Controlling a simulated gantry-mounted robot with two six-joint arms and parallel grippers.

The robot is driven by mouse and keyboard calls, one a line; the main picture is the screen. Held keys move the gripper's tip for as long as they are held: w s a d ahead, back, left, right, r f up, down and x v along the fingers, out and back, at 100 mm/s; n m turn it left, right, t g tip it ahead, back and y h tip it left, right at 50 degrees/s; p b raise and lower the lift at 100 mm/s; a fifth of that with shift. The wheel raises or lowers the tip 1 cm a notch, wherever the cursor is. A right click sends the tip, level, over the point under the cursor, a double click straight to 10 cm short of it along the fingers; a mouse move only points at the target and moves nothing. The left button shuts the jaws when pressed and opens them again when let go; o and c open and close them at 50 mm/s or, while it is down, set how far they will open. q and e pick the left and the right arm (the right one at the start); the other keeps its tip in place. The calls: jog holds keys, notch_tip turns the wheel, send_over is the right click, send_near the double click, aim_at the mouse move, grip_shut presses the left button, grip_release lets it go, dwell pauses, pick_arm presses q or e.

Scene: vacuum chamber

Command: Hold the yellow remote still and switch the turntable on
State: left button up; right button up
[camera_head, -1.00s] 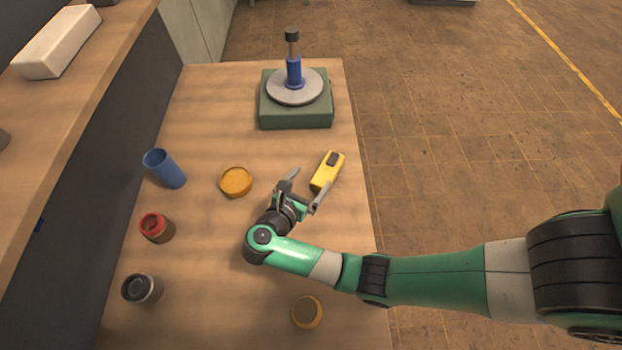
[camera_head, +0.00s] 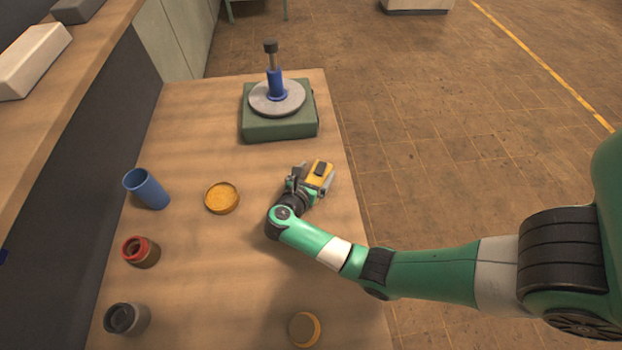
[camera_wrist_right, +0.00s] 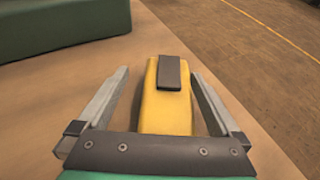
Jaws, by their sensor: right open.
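The yellow remote (camera_head: 319,172) lies on the table near its right edge, with a dark button pad (camera_wrist_right: 173,73) on top. My right gripper (camera_head: 317,180) is around the remote with its jaws open. In the right wrist view the remote (camera_wrist_right: 166,112) lies between the two fingers (camera_wrist_right: 165,98), with a gap on each side. The turntable is a green box (camera_head: 280,127) with a round grey plate (camera_head: 262,103) at the back of the table. A blue holder (camera_head: 275,83) with a dark-capped rod stands on the plate. My left gripper is not in view.
A blue cup (camera_head: 148,189), a red-topped jar (camera_head: 140,251) and a dark jar (camera_head: 126,319) stand along the left side. A round orange dish (camera_head: 221,198) lies left of my right gripper. A round lid-like thing (camera_head: 304,330) is at the front.

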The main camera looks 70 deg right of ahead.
jog(key=shift+c, duration=0.3)
jog(key=c, duration=1.4)
jog(key=o, duration=1.5)
jog(key=shift+c, duration=0.2)
jog(key=c, duration=1.1)
jog(key=shift+o, duration=0.2)
